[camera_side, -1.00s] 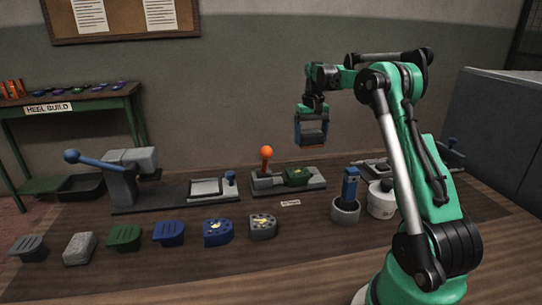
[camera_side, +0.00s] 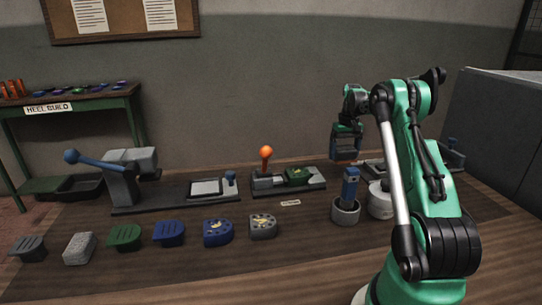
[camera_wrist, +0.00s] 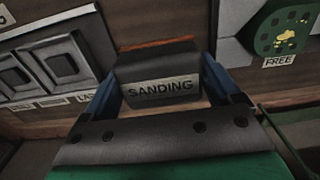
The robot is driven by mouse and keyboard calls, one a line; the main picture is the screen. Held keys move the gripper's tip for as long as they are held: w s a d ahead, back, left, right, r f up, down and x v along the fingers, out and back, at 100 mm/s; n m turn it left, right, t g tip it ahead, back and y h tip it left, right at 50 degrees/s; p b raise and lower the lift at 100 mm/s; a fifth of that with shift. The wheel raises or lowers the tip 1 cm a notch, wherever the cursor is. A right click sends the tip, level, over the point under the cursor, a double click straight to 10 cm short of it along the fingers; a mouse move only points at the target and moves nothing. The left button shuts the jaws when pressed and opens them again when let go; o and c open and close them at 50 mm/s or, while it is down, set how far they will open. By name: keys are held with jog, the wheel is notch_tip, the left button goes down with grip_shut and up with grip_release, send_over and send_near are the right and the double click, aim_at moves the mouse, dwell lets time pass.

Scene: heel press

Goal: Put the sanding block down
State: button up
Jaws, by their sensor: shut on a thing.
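The sanding block (camera_wrist: 155,70) is dark with a pale "SANDING" label and an orange-brown edge at its far side. It sits between the two blue fingers of my gripper (camera_wrist: 162,88) in the wrist view, and the fingers are shut on it. In the side view my gripper (camera_side: 346,148) hangs in the air, above and behind the blue-handled brush or tool in the grey cup (camera_side: 346,214). The block is small and partly hidden by the fingers there.
A white pot (camera_side: 381,200) stands beside the cup. A fixture with an orange-knobbed lever (camera_side: 267,156) holds a green heel piece (camera_side: 299,176). A lever press (camera_side: 122,180) stands left. Several heel pieces line the front. A "FREE" label (camera_wrist: 279,61) shows in the wrist view.

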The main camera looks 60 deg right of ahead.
aim_at(340, 178)
jog(key=shift+f, duration=3.05)
jog(key=o, duration=1.1)
jog(key=shift+f, duration=0.1)
